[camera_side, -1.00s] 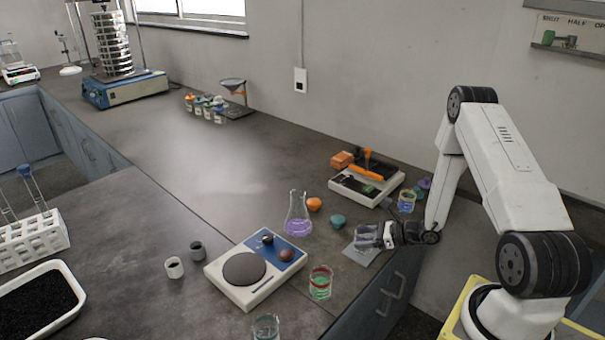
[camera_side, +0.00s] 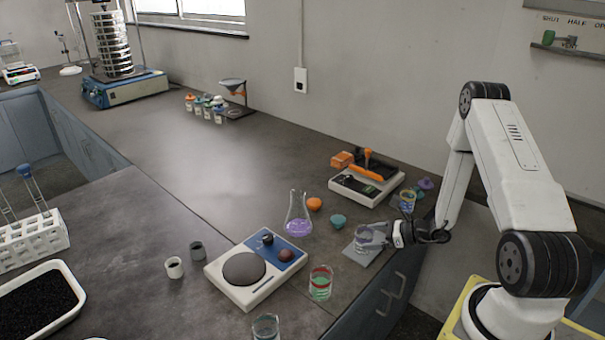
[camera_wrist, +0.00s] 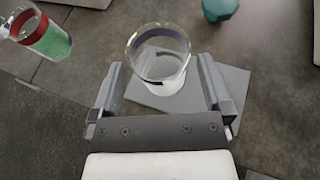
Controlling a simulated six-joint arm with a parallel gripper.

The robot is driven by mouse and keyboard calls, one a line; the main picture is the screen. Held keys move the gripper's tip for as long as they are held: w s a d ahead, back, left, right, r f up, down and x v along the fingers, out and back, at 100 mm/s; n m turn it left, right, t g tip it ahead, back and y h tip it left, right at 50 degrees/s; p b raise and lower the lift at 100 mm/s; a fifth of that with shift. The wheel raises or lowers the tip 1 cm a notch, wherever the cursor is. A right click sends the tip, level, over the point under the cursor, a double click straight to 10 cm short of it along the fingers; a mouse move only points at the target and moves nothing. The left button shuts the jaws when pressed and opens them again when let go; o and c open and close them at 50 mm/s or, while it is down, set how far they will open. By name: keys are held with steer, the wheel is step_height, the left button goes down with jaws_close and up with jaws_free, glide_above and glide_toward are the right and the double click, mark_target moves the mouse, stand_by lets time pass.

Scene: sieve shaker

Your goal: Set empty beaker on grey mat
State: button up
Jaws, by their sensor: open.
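The empty beaker (camera_wrist: 160,72) is clear glass with a dark band and stands upright on the grey mat (camera_wrist: 222,80) in the wrist view. In the side view the beaker (camera_side: 362,241) and the mat (camera_side: 361,256) are at the bench's front right edge, partly covered by my gripper (camera_side: 375,236). In the wrist view my gripper (camera_wrist: 163,85) is open, with one finger on each side of the beaker's near part. Gaps show between the fingers and the glass.
A beaker of green liquid with a red band (camera_side: 320,282) stands left of the mat. A purple-filled flask (camera_side: 298,215), a teal stopper (camera_side: 338,221) and a beaker with blue and orange (camera_side: 407,200) are nearby.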

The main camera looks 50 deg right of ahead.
steer(key=shift+v, duration=2.45)
steer(key=a+r+n+g+h, duration=0.1)
steer(key=a+r+n+g, duration=0.2)
steer(key=n, duration=0.7)
steer(key=s+a+r+n+g+h, duration=0.1)
steer(key=a+r+n+g+h, duration=0.1)
steer(key=a+r+n, duration=0.4)
steer(key=a+r+n+g+h, duration=0.2)
steer(key=a+r+n+g, duration=0.2)
steer(key=a+n, duration=0.8)
steer(key=r+n, duration=0.1)
steer(key=n, duration=0.2)
steer(key=shift+s+a+r+n+g, duration=0.3)
steer(key=shift+s+r+g, duration=0.1)
